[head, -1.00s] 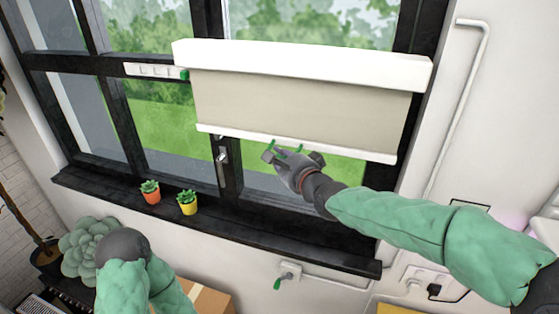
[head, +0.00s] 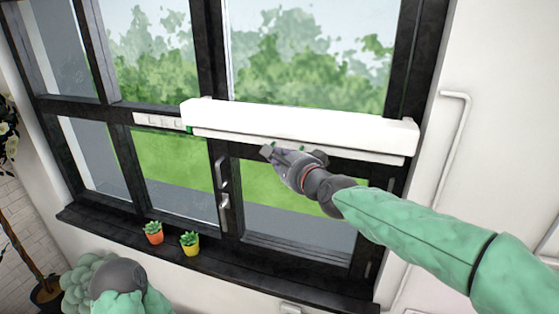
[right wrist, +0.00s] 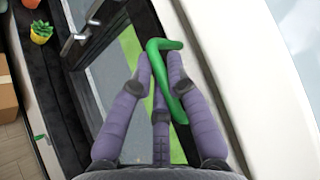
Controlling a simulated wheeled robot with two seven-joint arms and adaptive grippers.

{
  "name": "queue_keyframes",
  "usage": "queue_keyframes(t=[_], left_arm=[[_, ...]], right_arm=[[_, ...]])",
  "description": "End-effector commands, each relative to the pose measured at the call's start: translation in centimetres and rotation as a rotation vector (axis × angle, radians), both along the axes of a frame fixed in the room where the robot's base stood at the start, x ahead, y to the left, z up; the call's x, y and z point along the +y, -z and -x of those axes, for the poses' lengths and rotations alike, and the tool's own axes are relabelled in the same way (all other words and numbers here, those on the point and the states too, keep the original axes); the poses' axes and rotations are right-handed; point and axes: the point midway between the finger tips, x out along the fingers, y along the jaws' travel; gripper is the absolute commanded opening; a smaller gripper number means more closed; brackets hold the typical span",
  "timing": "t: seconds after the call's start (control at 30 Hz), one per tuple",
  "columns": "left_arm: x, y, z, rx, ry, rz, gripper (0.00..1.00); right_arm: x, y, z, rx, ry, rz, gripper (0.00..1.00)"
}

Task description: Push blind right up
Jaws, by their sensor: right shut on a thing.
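The white blind cassette (head: 300,122) runs across the right window in the head view. The blind's bottom bar (head: 365,152) sits close under it, with almost no beige fabric showing.
Two small potted succulents, one orange (head: 154,233) and one yellow (head: 190,243), stand on the dark window sill (head: 225,262). A window handle (head: 223,209) is on the frame left of my right gripper. A white pipe (head: 447,150) runs along the right wall.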

Motion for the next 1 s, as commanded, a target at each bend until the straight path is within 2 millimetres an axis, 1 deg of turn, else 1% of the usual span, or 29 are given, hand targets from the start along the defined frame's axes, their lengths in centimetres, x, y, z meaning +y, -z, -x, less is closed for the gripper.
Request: queue_keyframes(t=[0.03,0.43,0.47,0.5,0.53,1.0], left_arm=[[0.0,-0.21,0.01,0.0,0.0,0.0,0.4],[0.0,-0.21,0.02,0.0,0.0,0.0,0.4],[0.0,-0.21,0.02,0.001,0.0,0.0,0.4],[0.0,-0.21,0.02,0.0,0.0,0.0,0.4],[0.0,-0.22,0.02,0.0,0.0,0.0,0.4],[0.0,-0.22,0.01,0.0,0.0,0.0,0.4]], right_arm=[[-0.05,-0.51,-0.01,-0.004,0.002,-0.003,0.0],[-0.11,-0.88,-0.02,-0.01,0.003,-0.006,0.0],[-0.12,-0.91,-0.02,-0.011,0.003,-0.006,0.25],[-0.14,-0.94,-0.02,-0.011,0.004,-0.006,0.36],[-0.13,-0.96,-0.02,-0.012,0.003,-0.006,0.42],[-0.03,-0.58,0.01,-0.005,0.001,-0.003,0.42]])
